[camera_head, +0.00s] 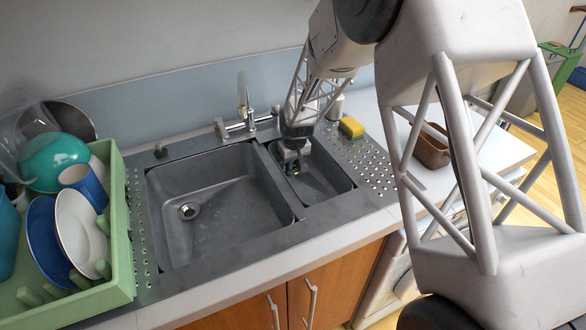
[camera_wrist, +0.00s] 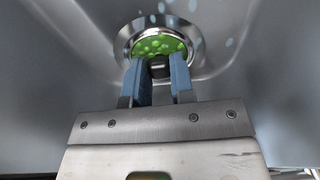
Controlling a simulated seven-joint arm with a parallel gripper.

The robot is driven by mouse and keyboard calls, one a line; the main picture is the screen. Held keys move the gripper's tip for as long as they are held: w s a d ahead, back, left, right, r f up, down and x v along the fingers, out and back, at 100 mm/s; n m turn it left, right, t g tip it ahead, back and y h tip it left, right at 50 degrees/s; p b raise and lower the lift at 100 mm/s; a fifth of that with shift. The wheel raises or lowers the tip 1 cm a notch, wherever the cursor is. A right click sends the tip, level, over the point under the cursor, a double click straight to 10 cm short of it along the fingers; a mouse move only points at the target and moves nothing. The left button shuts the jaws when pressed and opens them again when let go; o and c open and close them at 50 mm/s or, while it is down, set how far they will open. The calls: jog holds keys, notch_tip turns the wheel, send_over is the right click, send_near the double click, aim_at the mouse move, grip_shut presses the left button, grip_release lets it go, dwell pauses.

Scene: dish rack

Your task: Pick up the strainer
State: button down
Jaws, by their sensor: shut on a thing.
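The strainer (camera_wrist: 158,45) is in the wrist view, a green piece with small round bumps inside the shiny metal drain ring. A dark stub stands at its near side. My gripper (camera_wrist: 158,72) reaches down to it, with its two blue-grey fingertips at either side of the stub and shut on it. The strainer still sits within the ring. In the head view my gripper (camera_head: 291,167) is down inside the small right-hand sink basin (camera_head: 325,180). The strainer is mostly hidden there by the gripper.
The large left basin (camera_head: 225,215) is empty. A faucet (camera_head: 245,105) stands behind the basins. A yellow sponge (camera_head: 351,127) lies on the right drainboard. A green dish rack (camera_head: 118,225) with plates and cups stands at left. A brown container (camera_head: 433,147) is at right.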

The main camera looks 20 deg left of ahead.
aim_at(294, 164)
jog(key=shift+r, duration=0.1)
jog(key=shift+s+d+r, duration=0.1)
jog(key=shift+s+r, duration=0.05)
jog(key=shift+r, duration=0.15)
notch_tip(294, 164, up, 6)
jog(key=shift+r, duration=0.15)
jog(key=s+d, duration=1.3)
jog(key=d, duration=0.1)
jog(key=shift+s, duration=0.4)
dwell(0.6)
